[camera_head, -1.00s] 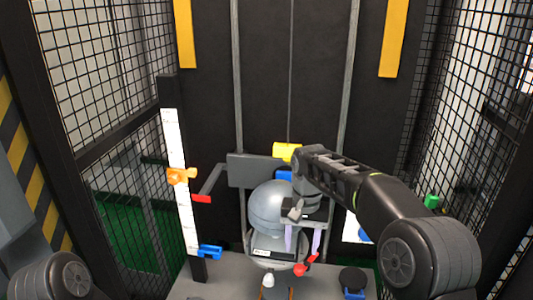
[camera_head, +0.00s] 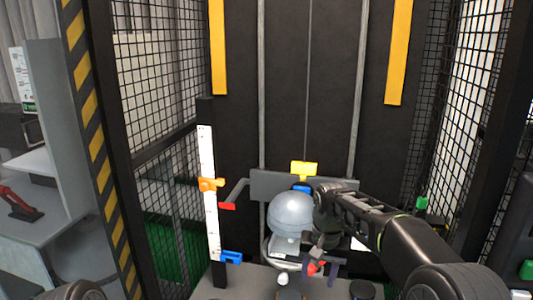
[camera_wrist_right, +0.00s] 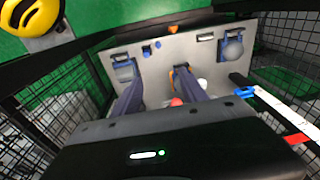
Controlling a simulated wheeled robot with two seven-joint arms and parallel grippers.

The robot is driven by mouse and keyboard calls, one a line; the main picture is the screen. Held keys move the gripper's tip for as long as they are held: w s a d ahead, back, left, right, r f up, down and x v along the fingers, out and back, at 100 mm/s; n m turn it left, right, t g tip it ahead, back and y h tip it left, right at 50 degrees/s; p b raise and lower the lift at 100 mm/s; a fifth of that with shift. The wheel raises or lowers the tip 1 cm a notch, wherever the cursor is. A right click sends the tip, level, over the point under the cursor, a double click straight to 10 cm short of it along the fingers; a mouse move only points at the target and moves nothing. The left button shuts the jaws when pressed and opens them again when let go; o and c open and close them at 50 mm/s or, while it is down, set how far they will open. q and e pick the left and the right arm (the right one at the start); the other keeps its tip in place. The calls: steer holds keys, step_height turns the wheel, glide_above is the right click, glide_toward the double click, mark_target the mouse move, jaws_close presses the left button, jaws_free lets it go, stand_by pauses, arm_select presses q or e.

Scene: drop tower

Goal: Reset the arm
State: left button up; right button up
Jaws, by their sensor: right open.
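The drop tower has a grey carriage plate (camera_head: 272,184) with a yellow block (camera_head: 303,169) above it. A grey bracket arm with a red tip (camera_head: 228,206) sticks out to the left of the plate. A silver rounded headform (camera_head: 290,214) sits in front of and below the plate. My right gripper (camera_head: 322,268) is open, in front of the headform's lower right side. I cannot tell if they touch. In the wrist view its two fingers (camera_wrist_right: 158,92) are spread with nothing gripped between them. Only part of my left arm shows at the bottom left; its gripper is out of view.
A white ruler (camera_head: 208,170) with an orange slider (camera_head: 211,184) and a blue clamp (camera_head: 231,257) stands left of the carriage. Mesh walls (camera_head: 167,90) enclose both sides. A striped post (camera_head: 88,110) and a desk (camera_head: 40,225) are at the left. A green button (camera_head: 526,270) is at right.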

steer(key=w+a+f+n+t+y, duration=0.2)
steer(key=a+f, duration=0.4)
steer(key=f, duration=0.4)
steer(key=s+a+f+n+y, duration=0.1)
steer(key=s+f, duration=0.8)
steer(key=f, duration=0.5)
steer(key=s+f+g, duration=0.1)
steer(key=s+f, duration=0.2)
steer(key=s, duration=0.5)
steer(key=s+f+m, duration=0.1)
steer(key=s+f, duration=0.2)
steer(key=s, duration=0.6)
steer(key=s+d+f+m+g, duration=0.1)
steer(key=s+f, duration=0.3)
steer(key=s, duration=0.5)
steer(key=shift+s+g+y, duration=0.15)
steer(key=shift+g+y, duration=0.15)
steer(key=shift+y, duration=0.1)
steer(key=shift+d, duration=0.1)
steer(key=shift+c, duration=0.4)
